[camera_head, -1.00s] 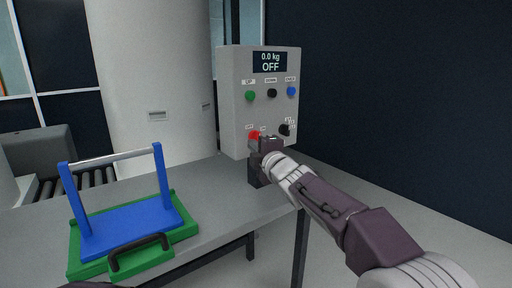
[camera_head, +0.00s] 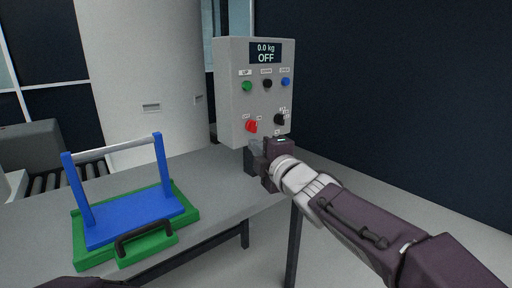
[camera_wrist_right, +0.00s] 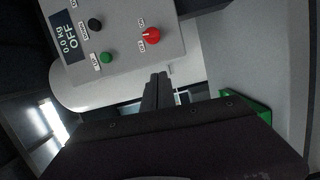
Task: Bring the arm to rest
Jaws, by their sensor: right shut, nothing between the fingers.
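My right gripper (camera_head: 254,150) is shut and empty, just below the lower front of a grey control box (camera_head: 229,107). In the right wrist view its closed fingers (camera_wrist_right: 157,92) point toward the box, apart from the red knob (camera_wrist_right: 151,36). The box's display (camera_head: 265,53) reads 0.0 kg and OFF. The red knob also shows in the head view (camera_head: 251,126), uncovered. A green button (camera_head: 247,86), a black button (camera_head: 267,83) and a blue button (camera_head: 285,81) sit above, and a black knob (camera_head: 279,119) sits at lower right. My left gripper is not in view.
A grey table (camera_head: 222,180) stands below the box. On its left lies a green tray (camera_head: 188,221) with a black handle, carrying a blue frame (camera_head: 130,222) with a light bar. A roller conveyor (camera_head: 45,180) and a large white cylinder (camera_head: 140,60) stand behind. Floor at right is open.

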